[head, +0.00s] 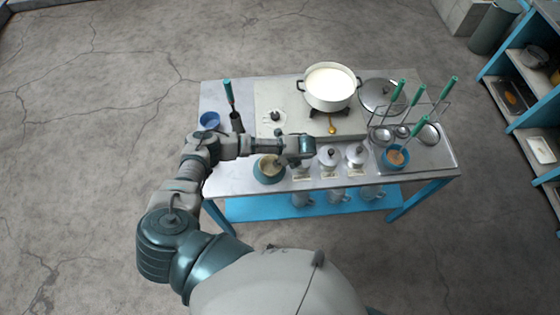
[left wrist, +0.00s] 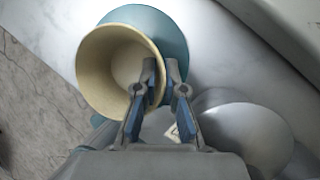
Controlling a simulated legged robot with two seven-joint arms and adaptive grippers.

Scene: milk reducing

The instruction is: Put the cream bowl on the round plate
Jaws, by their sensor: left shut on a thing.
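The cream bowl (head: 268,165) is at the front left of the metal table, seen over a teal round plate (head: 267,180). In the left wrist view the bowl (left wrist: 95,58) shows its open inside, and the teal plate (left wrist: 168,27) shows behind its upper right. Whether the bowl touches the plate cannot be told. My left gripper (head: 287,161) comes in from the left and is shut on the bowl's right wall; its fingers (left wrist: 160,75) straddle the rim in the left wrist view. My right gripper is not in view.
Lidded metal canisters (head: 329,157) stand right of the gripper. A white pot of milk (head: 330,87) sits on the stove (head: 268,97) behind. A blue cup (head: 210,121) is at the left, and a blue bowl (head: 394,159) with a green-handled tool at the right. The table's front edge is close.

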